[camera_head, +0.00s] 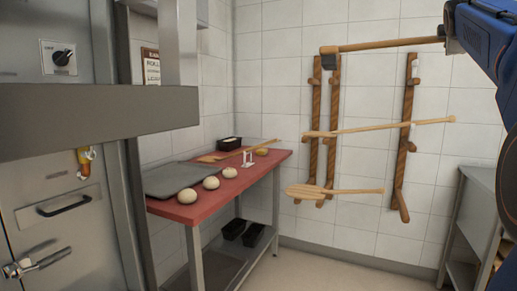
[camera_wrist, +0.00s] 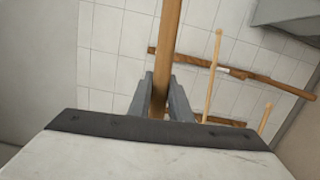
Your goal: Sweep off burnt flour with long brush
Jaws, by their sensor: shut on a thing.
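The long brush (camera_head: 388,45) has a pale wooden handle and a dark block head at its left end. My gripper (camera_head: 450,36) is shut on the right part of the handle, at the upper right of the head view. The brush lies nearly level, its head in front of or at the top of the left rack posts (camera_head: 333,110); I cannot tell if it touches them. In the wrist view the wooden handle (camera_wrist: 169,45) runs up between the two grey fingers. No burnt flour can be made out. The oven's inside is not in view.
A wooden peel (camera_head: 330,191) and another long-handled tool (camera_head: 385,128) hang on the rack below. A red-topped table (camera_head: 185,211) holds dough balls and a grey tray (camera_head: 160,184). A steel unit (camera_head: 60,190) stands left, a grey counter (camera_head: 480,177) right. Floor shows between table and counter.

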